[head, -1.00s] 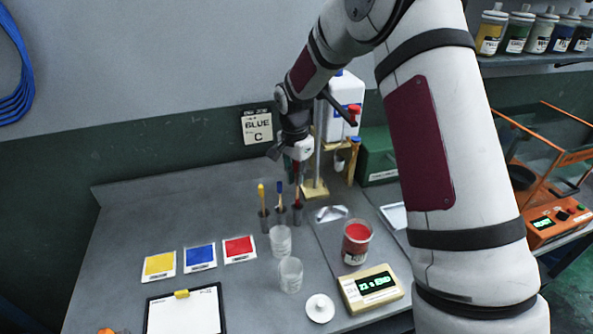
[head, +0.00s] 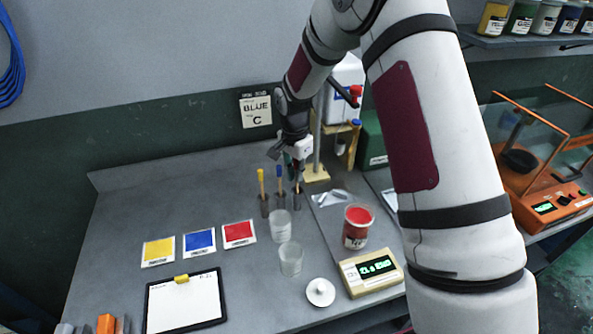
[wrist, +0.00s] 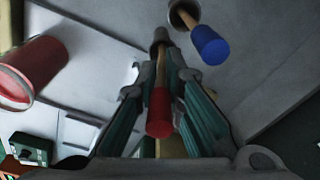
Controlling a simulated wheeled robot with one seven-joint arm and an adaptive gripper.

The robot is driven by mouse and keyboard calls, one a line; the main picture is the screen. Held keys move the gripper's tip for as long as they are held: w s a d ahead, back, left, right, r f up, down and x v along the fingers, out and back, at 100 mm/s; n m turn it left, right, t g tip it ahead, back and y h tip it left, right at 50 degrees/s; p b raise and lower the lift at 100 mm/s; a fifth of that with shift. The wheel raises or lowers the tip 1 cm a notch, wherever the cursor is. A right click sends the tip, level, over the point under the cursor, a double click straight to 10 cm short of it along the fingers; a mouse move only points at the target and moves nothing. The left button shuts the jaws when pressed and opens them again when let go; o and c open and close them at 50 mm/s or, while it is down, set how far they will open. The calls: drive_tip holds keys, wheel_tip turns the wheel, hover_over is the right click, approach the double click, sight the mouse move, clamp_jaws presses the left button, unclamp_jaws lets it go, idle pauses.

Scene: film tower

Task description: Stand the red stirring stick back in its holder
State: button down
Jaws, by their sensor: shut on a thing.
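The red stirring stick (wrist: 158,112) is between the two fingers of my gripper (wrist: 160,95), which is shut on it just below its red end. In the wrist view its shaft runs in line with a small grey holder tube (wrist: 160,37). The lower end is at the tube's mouth; I cannot tell how deep it sits. In the head view my gripper (head: 297,160) is above the rightmost tube (head: 297,199), and the stick looks about upright. A blue-topped stick (wrist: 209,45) stands in the neighbouring tube, close by my fingers.
A yellow-topped stick (head: 261,178) stands in the left tube. In front are clear cups (head: 280,226), a red paint jar (head: 356,230), a scale (head: 371,273) and a white lid (head: 320,292). A white bottle stand (head: 347,95) is close behind my gripper. The back left bench is clear.

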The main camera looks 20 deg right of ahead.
drive_tip(key=c, duration=1.6)
unclamp_jaws()
drive_tip(key=shift+r, duration=0.1)
drive_tip(key=r, duration=1)
drive_tip(key=shift+s+a+r, duration=0.2)
drive_tip(key=shift+a+r, duration=0.1)
drive_tip(key=shift+s+r, duration=0.1)
drive_tip(key=shift+r, duration=0.5)
